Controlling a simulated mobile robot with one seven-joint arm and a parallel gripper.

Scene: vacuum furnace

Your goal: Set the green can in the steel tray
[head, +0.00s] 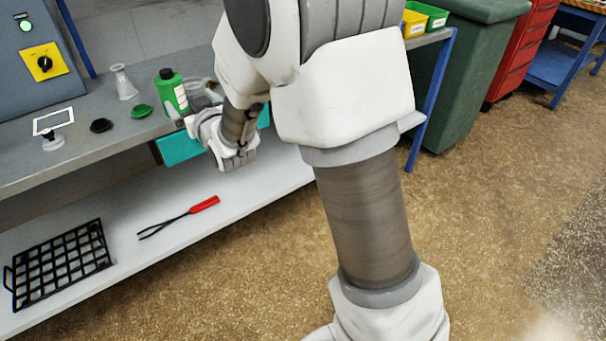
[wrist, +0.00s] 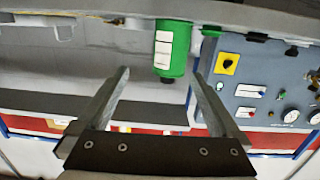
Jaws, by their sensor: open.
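The green can (head: 172,92), with a dark cap and a pale label, stands upright on the grey bench. In the wrist view the picture is inverted, and the can (wrist: 173,50) hangs from the bench edge at the top, ahead of the fingers. My gripper (head: 190,112) is beside the can on its right in the head view. In the wrist view my gripper (wrist: 161,72) is open and empty, its fingers spread towards the can's two sides. I cannot make out the steel tray for certain; a pale rounded thing behind the can is partly hidden by my arm.
A green lid (head: 141,110), a black disc (head: 101,125), a clear flask (head: 123,82) and a white-framed card (head: 53,121) are on the bench. A teal bin (head: 180,146) hangs below its edge. The lower shelf holds red-handled tongs (head: 180,217) and a black grid (head: 60,262).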

